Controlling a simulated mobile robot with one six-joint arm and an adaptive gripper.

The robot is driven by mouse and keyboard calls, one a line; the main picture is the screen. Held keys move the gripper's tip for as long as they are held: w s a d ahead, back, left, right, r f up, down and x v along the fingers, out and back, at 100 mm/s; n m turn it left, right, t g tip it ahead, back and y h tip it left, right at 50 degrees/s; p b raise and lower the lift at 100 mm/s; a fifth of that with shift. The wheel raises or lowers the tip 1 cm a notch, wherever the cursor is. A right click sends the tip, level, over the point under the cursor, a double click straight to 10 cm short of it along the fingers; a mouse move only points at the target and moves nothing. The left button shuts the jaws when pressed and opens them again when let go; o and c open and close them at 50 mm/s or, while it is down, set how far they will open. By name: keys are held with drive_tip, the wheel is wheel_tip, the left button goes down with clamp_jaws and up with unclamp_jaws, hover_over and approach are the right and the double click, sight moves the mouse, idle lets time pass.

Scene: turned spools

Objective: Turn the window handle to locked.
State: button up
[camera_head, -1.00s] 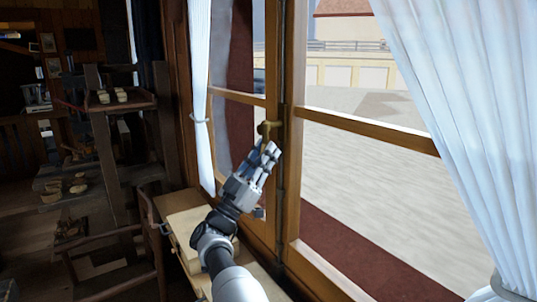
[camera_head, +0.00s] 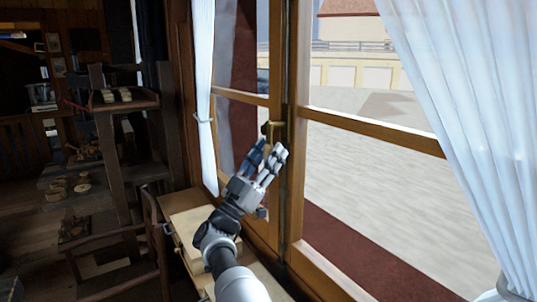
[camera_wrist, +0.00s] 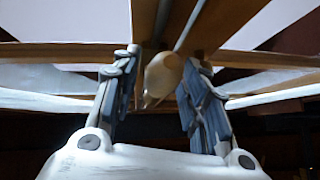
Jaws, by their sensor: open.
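The brass-coloured window handle (camera_head: 269,129) sits on the wooden window frame where the two sashes meet. Its upper part shows just above my fingertips in the head view, and its grip seems to point down between them. My gripper (camera_head: 269,149) is open, with its fingers spread at the handle. In the wrist view the rounded, pale handle end (camera_wrist: 162,74) lies between the two fingers of my gripper (camera_wrist: 161,62), with a gap at each side. The fingers partly hide the handle in the head view, so its exact angle is hard to tell.
White curtains (camera_head: 203,85) hang left and right (camera_head: 470,120) of the window. A light wooden box (camera_head: 190,222) stands below the window, beside my arm. A dark chair (camera_head: 125,250) and a shelf with spools (camera_head: 80,185) stand at the left.

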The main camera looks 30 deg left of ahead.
drive_tip(key=v, duration=1.2)
idle(0.3)
